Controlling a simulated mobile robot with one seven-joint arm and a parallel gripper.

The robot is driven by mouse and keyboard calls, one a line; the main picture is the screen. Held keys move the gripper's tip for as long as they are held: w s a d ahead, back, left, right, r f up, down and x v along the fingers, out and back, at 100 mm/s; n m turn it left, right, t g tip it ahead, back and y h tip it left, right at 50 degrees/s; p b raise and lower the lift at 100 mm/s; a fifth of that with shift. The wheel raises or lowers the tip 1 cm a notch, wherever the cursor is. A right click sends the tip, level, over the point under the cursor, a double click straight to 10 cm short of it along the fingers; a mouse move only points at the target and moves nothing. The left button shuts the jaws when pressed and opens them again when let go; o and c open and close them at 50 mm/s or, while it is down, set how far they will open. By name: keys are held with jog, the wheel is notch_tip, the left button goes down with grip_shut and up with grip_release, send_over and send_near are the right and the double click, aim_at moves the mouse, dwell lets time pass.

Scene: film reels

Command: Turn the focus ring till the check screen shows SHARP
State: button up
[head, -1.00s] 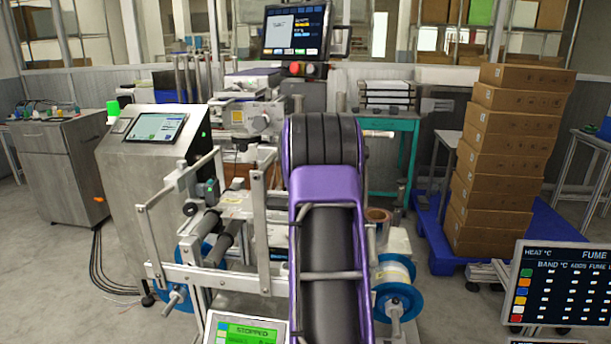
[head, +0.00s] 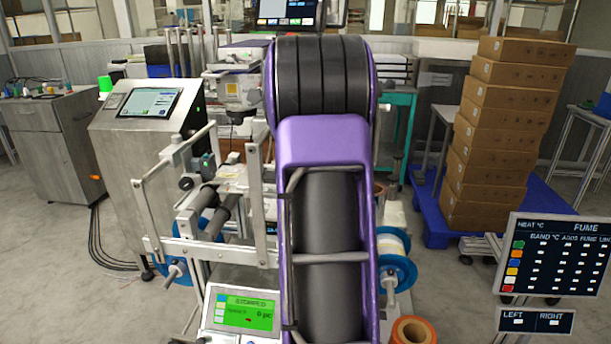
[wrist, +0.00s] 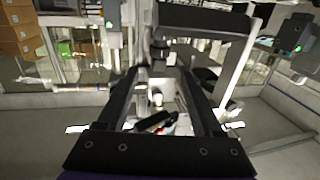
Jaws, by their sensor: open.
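No screen visibly reads SHARP, and I cannot tell which one is the check screen. A monitor (head: 286,10) at the top of the head view is cut by the frame edge, its text unreadable. A green display (head: 248,311) low in front reads STOPPED and 0 pc. I cannot pick out the focus ring; my purple arm covers the middle of the machine in the head view. My gripper (wrist: 160,88) shows only in the wrist view. Its dark fingers are apart, with no held object visible between them and machine parts blurred beyond.
A metal-framed machine (head: 205,252) with blue reels (head: 398,266) stands before me. A grey console (head: 130,150) is at left, stacked cartons (head: 500,130) on a blue pallet (head: 440,215) at right. A dark panel (head: 553,255) stands at front right. Floor between them is partly clear.

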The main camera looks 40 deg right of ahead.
jog(key=v, duration=0.4)
jog(key=shift+s+a, duration=0.2)
jog(key=shift+s, duration=0.1)
dwell(0.4)
